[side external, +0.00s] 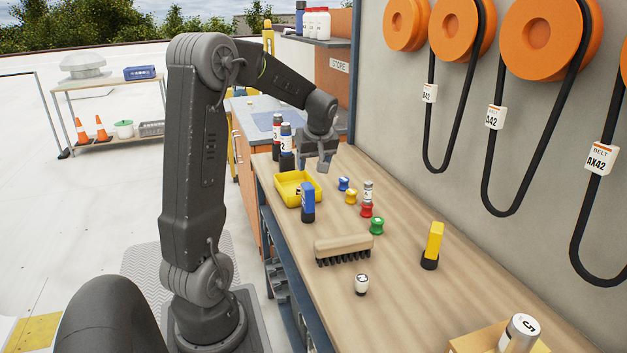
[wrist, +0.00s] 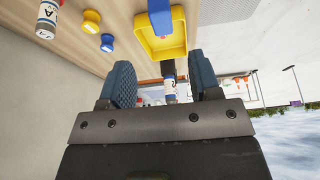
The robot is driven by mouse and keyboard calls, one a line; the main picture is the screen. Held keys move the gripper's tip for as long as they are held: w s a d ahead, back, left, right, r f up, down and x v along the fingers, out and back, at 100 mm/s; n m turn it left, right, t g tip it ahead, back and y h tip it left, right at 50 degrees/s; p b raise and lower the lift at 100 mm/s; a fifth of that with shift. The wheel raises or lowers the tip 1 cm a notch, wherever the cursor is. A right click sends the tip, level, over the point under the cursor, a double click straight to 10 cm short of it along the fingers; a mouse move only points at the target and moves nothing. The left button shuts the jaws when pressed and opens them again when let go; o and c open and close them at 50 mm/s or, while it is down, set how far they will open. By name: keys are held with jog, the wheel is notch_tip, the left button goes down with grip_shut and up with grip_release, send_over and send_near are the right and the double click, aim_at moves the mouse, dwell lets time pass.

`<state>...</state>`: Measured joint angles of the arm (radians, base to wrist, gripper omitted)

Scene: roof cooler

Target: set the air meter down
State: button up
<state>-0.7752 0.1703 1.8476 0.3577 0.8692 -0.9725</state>
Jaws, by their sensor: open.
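Which item is the air meter I cannot tell for certain. A blue upright device with a dark base (side external: 307,203) stands in front of the yellow tray, and a yellow upright device with a black base (side external: 433,243) stands farther right on the bench. My gripper (side external: 320,165) is open near the bench's far end, behind the yellow tray. In the wrist view my gripper's two blue-grey fingers (wrist: 163,80) are apart. A white-labelled bottle marked 2 (wrist: 170,84) shows in the gap beyond them; no held object is visible.
The yellow tray (side external: 279,193) sits at the bench's left edge, with two bottles (side external: 286,140) behind it. Small blue, yellow, red and green knobs (side external: 377,226) stand mid-bench. The right-hand bench (side external: 480,280) has clear room.

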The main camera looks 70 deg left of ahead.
jog(key=d+r+m+t+h, duration=0.1)
jog(key=d+r+m+t, duration=0.2)
jog(key=d, duration=0.6)
jog(key=d+r+m, duration=0.2)
jog(key=d+m, duration=0.3)
jog(key=d, duration=0.5)
jog(key=s+d+m+t+h, duration=0.1)
jog(key=s+d+m, duration=0.4)
jog(key=d, duration=0.2)
jog(key=s+d+m+t+h, duration=0.1)
jog(key=s+d+m, duration=0.3)
jog(key=d, duration=0.4)
jog(key=shift+s+d+m+t+h, duration=0.3)
jog(key=shift+s+m+h, duration=0.1)
jog(key=shift+h, duration=0.3)
